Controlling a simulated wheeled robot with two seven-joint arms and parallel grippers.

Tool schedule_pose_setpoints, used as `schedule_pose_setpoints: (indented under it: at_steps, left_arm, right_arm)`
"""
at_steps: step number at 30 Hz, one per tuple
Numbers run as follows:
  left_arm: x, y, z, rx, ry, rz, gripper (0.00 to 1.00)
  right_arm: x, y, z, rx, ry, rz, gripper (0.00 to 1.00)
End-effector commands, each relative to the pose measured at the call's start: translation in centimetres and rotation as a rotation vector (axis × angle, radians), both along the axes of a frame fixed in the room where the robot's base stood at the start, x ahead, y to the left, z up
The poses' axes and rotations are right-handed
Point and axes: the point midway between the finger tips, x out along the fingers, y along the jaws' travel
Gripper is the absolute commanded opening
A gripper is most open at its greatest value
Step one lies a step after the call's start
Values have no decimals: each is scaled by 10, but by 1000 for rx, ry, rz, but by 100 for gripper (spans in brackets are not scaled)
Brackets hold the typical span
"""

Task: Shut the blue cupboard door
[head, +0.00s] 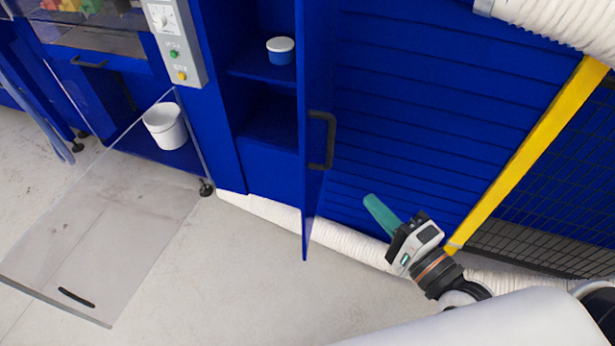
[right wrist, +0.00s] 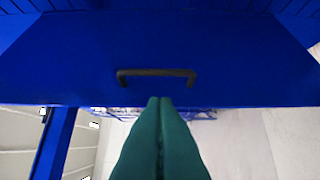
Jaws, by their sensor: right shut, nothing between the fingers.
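The blue cupboard door (head: 315,120) stands open in the head view, seen nearly edge-on, swung out from the cupboard front. Its black handle (head: 322,140) is on the face toward the right. The open cupboard (head: 270,120) shows shelves to the left of the door. My right gripper (head: 381,214) has green fingers and is shut and empty, to the right of the door and apart from it in the head view. In the right wrist view the shut fingers (right wrist: 160,105) point at the door (right wrist: 225,60), just below the handle (right wrist: 156,74). My left gripper is not in view.
A blue and white tub (head: 281,50) sits on the cupboard shelf. A white bucket (head: 166,126) stands left, near a clear open panel (head: 100,250). A white hose (head: 345,240) runs along the floor. A yellow post (head: 530,150) and mesh fence stand right.

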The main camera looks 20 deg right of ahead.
Motion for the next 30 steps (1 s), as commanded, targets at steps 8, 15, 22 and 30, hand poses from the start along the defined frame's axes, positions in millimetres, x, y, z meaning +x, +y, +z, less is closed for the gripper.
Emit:
schedule_pose_setpoints:
  at_steps: [8,15,22,30]
  left_arm:
    - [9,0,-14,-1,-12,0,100]
    - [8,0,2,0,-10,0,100]
    - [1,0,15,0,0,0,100]
    - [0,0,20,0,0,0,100]
  right_arm:
    - [24,8,3,13,-14,-1,0]
    - [70,23,9,10,-9,1,0]
    - [102,46,8,12,-4,2,0]
    - [112,66,5,7,-5,2,0]
